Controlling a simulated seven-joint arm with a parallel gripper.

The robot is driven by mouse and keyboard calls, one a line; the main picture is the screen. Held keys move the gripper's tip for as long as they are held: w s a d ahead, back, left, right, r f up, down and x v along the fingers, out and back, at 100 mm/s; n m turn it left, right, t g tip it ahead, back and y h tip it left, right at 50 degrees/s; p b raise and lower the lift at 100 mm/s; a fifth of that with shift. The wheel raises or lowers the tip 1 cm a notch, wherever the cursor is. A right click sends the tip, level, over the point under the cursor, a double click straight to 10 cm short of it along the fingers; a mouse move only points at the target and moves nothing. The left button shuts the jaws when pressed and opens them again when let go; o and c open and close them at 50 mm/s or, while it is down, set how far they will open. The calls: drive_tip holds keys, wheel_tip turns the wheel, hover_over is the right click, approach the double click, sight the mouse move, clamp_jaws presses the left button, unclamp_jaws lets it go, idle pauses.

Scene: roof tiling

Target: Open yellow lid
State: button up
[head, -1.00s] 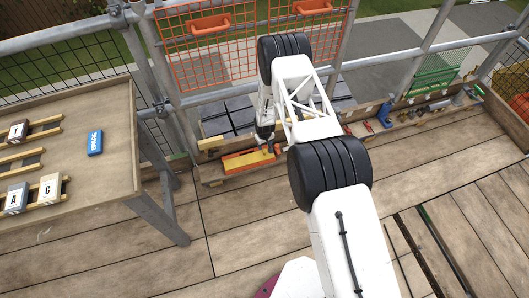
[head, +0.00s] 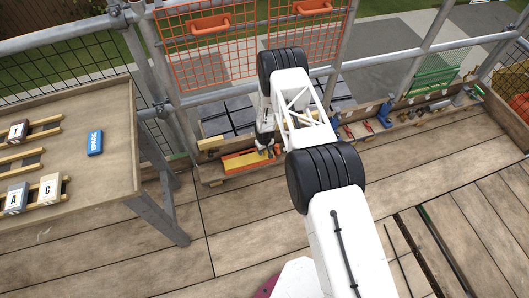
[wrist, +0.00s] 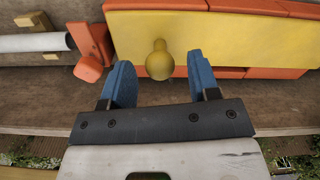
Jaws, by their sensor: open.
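The yellow lid (wrist: 220,40) lies over an orange box (wrist: 285,90) in the wrist view. A round yellow knob (wrist: 160,62) sticks out from its near side. In the head view the lid (head: 243,160) is on the orange box at the far edge of the deck, partly hidden by my arm. My gripper (wrist: 159,78) is open, with its two blue fingers on either side of the knob's near end. I cannot tell whether the fingers touch it. The gripper also shows small in the head view (head: 268,150).
A wooden trough (head: 355,138) with tools runs along the railing to the right of the box. An orange bracket and white tube (wrist: 30,42) are left of the lid. A wooden table (head: 95,185) with lettered blocks stands at left.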

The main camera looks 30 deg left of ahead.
drive_tip(key=shift+f, duration=1.25)
clamp_jaws()
